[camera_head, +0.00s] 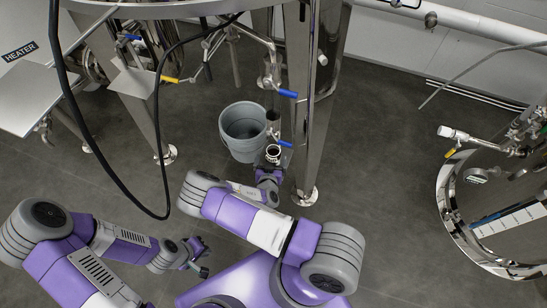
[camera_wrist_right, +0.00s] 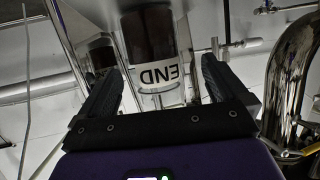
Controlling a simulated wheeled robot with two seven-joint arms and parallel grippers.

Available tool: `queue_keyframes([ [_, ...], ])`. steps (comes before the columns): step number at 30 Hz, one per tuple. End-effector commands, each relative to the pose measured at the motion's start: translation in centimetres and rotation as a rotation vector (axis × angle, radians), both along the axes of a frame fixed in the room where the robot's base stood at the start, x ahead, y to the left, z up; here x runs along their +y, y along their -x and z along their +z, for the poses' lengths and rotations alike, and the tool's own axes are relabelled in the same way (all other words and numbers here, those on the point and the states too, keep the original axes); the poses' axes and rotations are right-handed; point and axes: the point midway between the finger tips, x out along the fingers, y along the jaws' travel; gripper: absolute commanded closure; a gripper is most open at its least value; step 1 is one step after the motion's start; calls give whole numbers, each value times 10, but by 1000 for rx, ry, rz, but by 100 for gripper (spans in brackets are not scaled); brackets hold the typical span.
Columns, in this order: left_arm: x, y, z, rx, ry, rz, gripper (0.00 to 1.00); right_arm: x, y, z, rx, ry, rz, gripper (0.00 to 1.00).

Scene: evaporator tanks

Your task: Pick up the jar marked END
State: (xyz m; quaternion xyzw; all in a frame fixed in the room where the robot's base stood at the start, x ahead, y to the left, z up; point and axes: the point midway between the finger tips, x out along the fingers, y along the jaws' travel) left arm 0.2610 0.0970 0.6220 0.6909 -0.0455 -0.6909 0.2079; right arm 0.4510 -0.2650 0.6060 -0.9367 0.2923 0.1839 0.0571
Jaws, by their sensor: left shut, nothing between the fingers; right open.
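The jar marked END (camera_wrist_right: 158,75) is in the right wrist view, its dark contents above a white label whose letters read upside down. It stands between the two black fingers of my right gripper (camera_wrist_right: 161,66), which are open, with gaps showing on both sides. In the head view a small open jar top (camera_head: 273,153) shows at my right gripper (camera_head: 271,168), beside the steel leg; its label is not visible there. My left gripper (camera_head: 201,258) is shut and empty, low over the floor at the lower left, far from the jar.
A grey bucket (camera_head: 243,130) stands on the floor just left of the jar. A steel tank leg (camera_head: 303,120) and blue-handled valves (camera_head: 288,94) are close by. A black hose (camera_head: 160,150) hangs at left. A second dark jar (camera_wrist_right: 102,54) shows behind the left finger.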

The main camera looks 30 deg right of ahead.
Motion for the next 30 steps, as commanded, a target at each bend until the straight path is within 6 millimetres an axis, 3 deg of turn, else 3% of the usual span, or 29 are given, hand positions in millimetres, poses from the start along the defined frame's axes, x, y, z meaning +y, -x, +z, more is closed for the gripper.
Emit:
queue_keyframes([
  [6,0,0,-15,0,0,0,100,-21,-18,-21,2,0,-1,1],
  [11,0,0,-18,0,0,0,100,-29,-29,-26,4,-1,1,1],
  [18,0,0,-18,0,0,0,100,-30,-30,-25,5,-1,0,1],
  [30,0,0,-18,0,0,0,100,-29,-30,-25,6,-2,0,62],
])
